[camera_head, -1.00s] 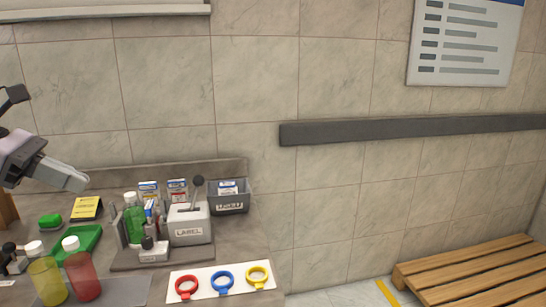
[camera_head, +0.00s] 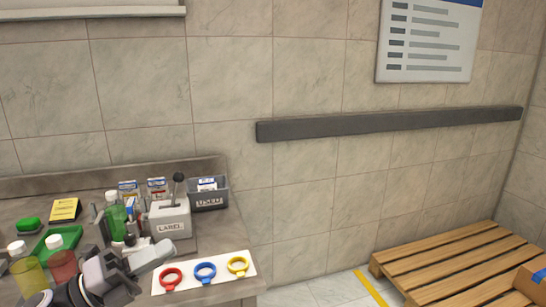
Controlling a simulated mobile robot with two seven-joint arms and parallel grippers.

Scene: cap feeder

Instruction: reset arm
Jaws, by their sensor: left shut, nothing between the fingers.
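My left gripper (camera_head: 160,256) is low over the front of the bench, between the red bottle and the white board with rings. It is shut and empty. Its arm comes in from the lower left and covers part of the red bottle (camera_head: 64,265). My right gripper is not in view.
A wooden pallet (camera_head: 455,265) lies on the floor at right.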

